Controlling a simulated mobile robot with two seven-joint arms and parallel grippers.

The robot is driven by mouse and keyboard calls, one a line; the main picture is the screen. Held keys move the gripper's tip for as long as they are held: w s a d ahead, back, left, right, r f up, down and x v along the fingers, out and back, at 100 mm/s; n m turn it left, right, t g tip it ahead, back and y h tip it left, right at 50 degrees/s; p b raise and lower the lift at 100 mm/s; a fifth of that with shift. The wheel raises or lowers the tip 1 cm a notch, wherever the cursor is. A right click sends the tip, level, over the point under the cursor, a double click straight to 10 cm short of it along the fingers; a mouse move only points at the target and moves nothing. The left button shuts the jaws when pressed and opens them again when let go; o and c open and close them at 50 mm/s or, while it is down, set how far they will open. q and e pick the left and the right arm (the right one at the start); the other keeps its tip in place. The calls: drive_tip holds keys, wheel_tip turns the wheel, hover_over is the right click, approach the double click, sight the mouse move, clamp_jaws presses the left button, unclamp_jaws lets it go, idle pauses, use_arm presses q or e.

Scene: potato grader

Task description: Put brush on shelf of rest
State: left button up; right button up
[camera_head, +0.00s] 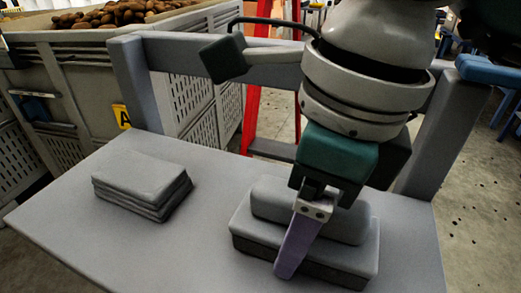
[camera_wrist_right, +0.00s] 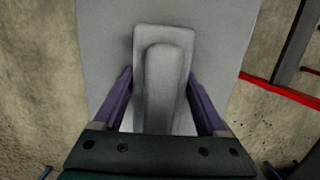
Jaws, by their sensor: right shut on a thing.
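The brush (camera_head: 345,235) is a grey block with a raised rounded grip on top and a dark underside. It is level over the right part of a flat grey surface (camera_head: 110,255); whether it touches the surface I cannot tell. My right gripper (camera_head: 292,268) comes down from above, shut on the brush, with purple fingers on either side. In the right wrist view the brush (camera_wrist_right: 163,75) lies lengthwise between the two fingers (camera_wrist_right: 163,95). The gripper hides part of the grip in the head view. My left gripper is not in view. I cannot tell which part is the rest's shelf.
A stack of folded grey cloths (camera_head: 142,186) lies on the left of the surface. Grey posts (camera_head: 137,82) and a rail stand along the back edge. Behind are a large crate (camera_head: 60,62) of potatoes and a red frame (camera_head: 252,118). The surface between cloths and brush is clear.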

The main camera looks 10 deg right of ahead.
drive_tip(key=o, duration=1.5)
drive_tip(key=shift+f, duration=0.1)
drive_tip(key=shift+r+p, duration=0.35)
drive_tip(key=shift+r, duration=0.2)
drive_tip(key=r, duration=0.3)
drive_tip(key=d+r+p, duration=0.1)
drive_tip(key=r, duration=0.3)
drive_tip(key=s+r+p, duration=0.1)
drive_tip(key=r, duration=0.2)
drive_tip(key=shift+d+r, duration=0.25)
drive_tip(key=shift+r, duration=0.3)
